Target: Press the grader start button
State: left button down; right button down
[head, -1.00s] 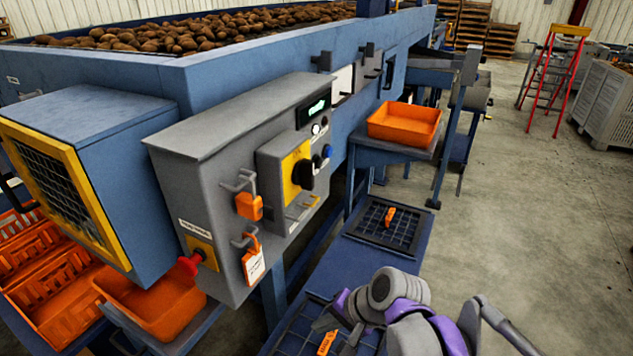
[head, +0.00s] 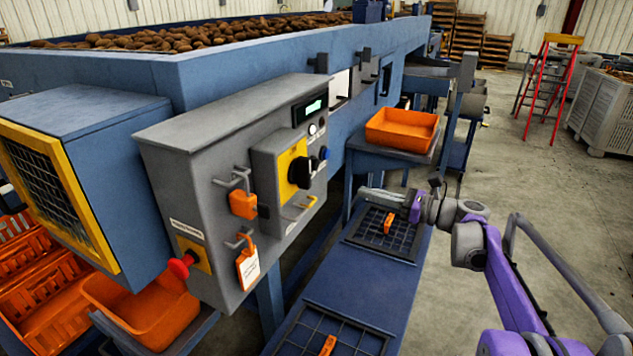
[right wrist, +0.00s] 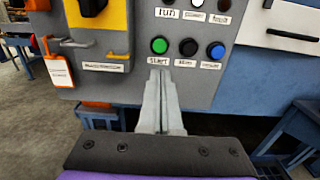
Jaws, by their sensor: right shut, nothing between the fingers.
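The green start button (right wrist: 159,45) is on the grey control panel in the right wrist view, with a label reading "start" below it. A black button (right wrist: 187,47) and a blue button (right wrist: 216,51) sit to its right. My right gripper (right wrist: 161,76) is shut and empty, its fingertips pointing at the panel just below the start label in the picture. Whether they touch the panel cannot be told. In the head view the right gripper (head: 372,193) points left toward the grey control box (head: 215,140); I cannot make out the green button there. My left gripper is not in view.
A yellow plate with a black rotary switch (head: 299,171) is on the box. An orange tray (head: 402,130) stands behind my right gripper. Open floor lies to the right.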

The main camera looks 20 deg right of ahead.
jog(key=shift+a, duration=0.15)
jog(key=p+x, duration=0.1)
jog(key=x, duration=1.3)
jog(key=shift+w+a+r+p, duration=0.15)
jog(key=shift+w+a+p, duration=0.2)
jog(key=shift+w+a, duration=0.15)
